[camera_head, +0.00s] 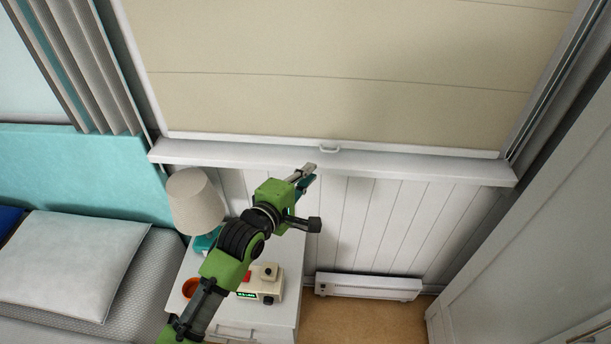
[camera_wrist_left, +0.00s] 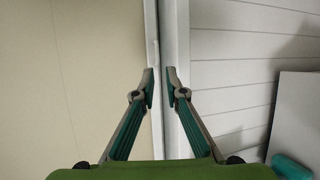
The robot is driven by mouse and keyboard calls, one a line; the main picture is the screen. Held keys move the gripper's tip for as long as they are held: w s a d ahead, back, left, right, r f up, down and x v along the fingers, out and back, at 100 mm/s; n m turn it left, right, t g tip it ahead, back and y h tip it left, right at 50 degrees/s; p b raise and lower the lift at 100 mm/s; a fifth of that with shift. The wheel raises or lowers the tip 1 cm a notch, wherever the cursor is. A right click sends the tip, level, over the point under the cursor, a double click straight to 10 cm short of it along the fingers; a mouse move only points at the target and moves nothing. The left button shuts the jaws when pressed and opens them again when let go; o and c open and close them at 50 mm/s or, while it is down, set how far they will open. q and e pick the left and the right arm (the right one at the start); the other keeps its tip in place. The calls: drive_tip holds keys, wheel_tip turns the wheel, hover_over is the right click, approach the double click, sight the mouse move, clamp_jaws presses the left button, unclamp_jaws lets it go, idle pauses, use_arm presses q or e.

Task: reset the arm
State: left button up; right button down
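My left arm is green and black and comes in from the lower left of the head view. It reaches up past the nightstand. My left gripper (camera_head: 306,175) is raised in front of the window sill (camera_head: 420,167). In the left wrist view the two teal-padded fingers of the left gripper (camera_wrist_left: 159,78) stand apart with a gap between the tips and nothing held. Behind them are the sill's edge and white panelling. I cannot tell from these views how far the tips are from the sill. My right gripper is in neither view.
A lamp (camera_head: 194,201), an orange cup (camera_head: 190,288) and a cream clock device (camera_head: 262,284) stand on the white nightstand (camera_head: 285,318) near my arm. A bed with a pillow (camera_head: 72,262) is at left. A low heater (camera_head: 368,287) stands by the wall. Floor is clear before it.

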use_arm(q)
drive_tip(key=shift+s+a+r, duration=0.15)
drive_tip(key=shift+s+a, duration=0.05)
drive_tip(key=shift+s, duration=0.2)
